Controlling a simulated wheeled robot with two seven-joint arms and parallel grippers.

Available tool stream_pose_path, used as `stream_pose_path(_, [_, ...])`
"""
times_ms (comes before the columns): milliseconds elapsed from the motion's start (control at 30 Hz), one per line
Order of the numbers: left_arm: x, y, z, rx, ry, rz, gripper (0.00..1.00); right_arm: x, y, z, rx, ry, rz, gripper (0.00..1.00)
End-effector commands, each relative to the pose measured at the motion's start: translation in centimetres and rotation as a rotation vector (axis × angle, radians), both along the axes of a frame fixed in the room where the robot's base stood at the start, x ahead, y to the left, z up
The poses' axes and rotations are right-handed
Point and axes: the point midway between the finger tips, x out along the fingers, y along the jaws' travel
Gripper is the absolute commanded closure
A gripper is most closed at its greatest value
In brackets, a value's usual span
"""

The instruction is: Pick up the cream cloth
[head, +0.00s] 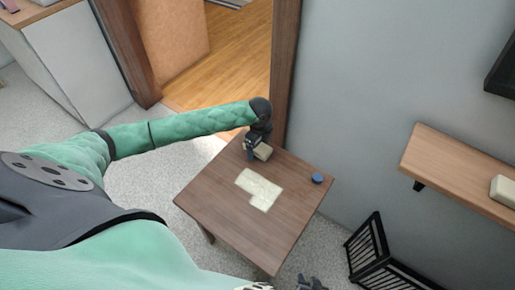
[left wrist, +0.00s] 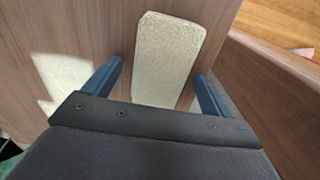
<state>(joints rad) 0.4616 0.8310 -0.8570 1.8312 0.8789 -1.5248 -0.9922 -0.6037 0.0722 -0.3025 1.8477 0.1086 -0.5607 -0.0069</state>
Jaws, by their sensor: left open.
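The cream cloth (head: 263,152) looks like a thick, folded, rectangular pad near the far corner of the brown table (head: 222,203). My left gripper (head: 254,141) is at the cloth, pointing down. In the left wrist view the cloth (left wrist: 168,60) lies between the two open blue fingers, with a visible gap on each side. Its near end is hidden by the gripper body. My right gripper (head: 311,283) shows only partly at the bottom edge of the head view; its jaws are unclear.
A flat, pale L-shaped patch (head: 259,189) lies mid-table; I cannot tell whether it is fabric or light. A small blue object (head: 318,178) sits near the right edge. A wooden post (head: 284,70) and wall stand close behind the table. A dark rack (head: 369,250) stands at right.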

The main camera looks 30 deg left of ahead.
Motion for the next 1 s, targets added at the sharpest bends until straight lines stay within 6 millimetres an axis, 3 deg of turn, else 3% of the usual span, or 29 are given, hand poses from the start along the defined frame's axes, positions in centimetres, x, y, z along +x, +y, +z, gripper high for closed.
stream_pose_path(33, [0.0,0.0,0.0,0.000,0.000,0.000,0.17,0.0,0.0,0.0,0.000,0.000,0.000,0.64])
stream_pose_path(267, [0.0,0.0,0.0,0.000,0.000,0.000,0.63,0.0,0.0,0.0,0.000,0.000,0.000,0.64])
stream_pose_path(633, [0.0,0.0,0.7,0.000,-0.001,0.000,0.64,0.0,-0.1,0.0,-0.001,0.001,0.000,0.64])
stream_pose_path(867, [0.1,0.1,4.4,0.000,-0.003,-0.001,0.64,0.0,-0.1,0.1,-0.001,0.001,0.000,0.64])
stream_pose_path(1000, [-1.0,-3.1,6.0,-0.003,-0.001,-0.004,0.64,0.1,-0.1,0.2,-0.001,0.000,0.000,0.64])
